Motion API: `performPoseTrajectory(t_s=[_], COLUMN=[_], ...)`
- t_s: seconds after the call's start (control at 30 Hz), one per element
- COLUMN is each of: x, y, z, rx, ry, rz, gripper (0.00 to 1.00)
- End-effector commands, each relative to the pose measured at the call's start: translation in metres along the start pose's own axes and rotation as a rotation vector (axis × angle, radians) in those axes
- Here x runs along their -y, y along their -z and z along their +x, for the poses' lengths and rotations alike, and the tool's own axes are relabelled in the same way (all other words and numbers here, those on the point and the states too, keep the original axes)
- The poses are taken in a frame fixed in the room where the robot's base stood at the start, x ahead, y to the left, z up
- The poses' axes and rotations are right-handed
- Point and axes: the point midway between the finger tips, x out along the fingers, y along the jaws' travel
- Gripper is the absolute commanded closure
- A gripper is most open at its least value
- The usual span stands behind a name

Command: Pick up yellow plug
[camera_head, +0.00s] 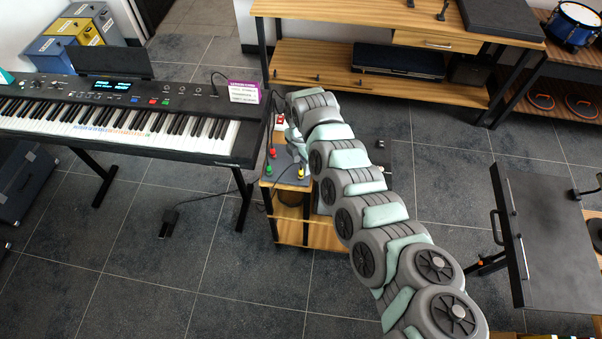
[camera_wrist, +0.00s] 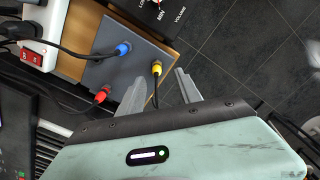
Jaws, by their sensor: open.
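The yellow plug (camera_wrist: 157,68) stands in a grey panel (camera_wrist: 118,70) with a black cable running from it. In the wrist view it lies between the lines of my two fingers, near their tips, and neither finger visibly touches it. My gripper (camera_wrist: 157,78) is open and empty. In the head view the yellow plug (camera_head: 300,172) shows at the panel's right front corner, close beside my arm. My fingers are hard to make out there.
A blue plug (camera_wrist: 123,49) and a red plug (camera_wrist: 102,95) stand in the same panel, with cables. A white power strip (camera_wrist: 38,55) with a red switch is at upper left. The keyboard (camera_head: 120,118) stands left of the small wooden stand (camera_head: 290,233).

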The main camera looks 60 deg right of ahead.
Motion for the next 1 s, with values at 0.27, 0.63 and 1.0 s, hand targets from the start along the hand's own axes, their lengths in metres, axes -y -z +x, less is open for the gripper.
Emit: performPoseTrajectory(t_s=[0.27, 0.63, 1.0], x=[-0.004, -0.005, -0.006], y=[0.001, -0.001, -0.001], z=[0.031, 0.062, 0.061], rx=[0.001, 0.000, 0.000], ry=[0.000, -0.002, -0.003], rz=[-0.001, 0.002, 0.002], gripper=[0.59, 0.59, 0.76])
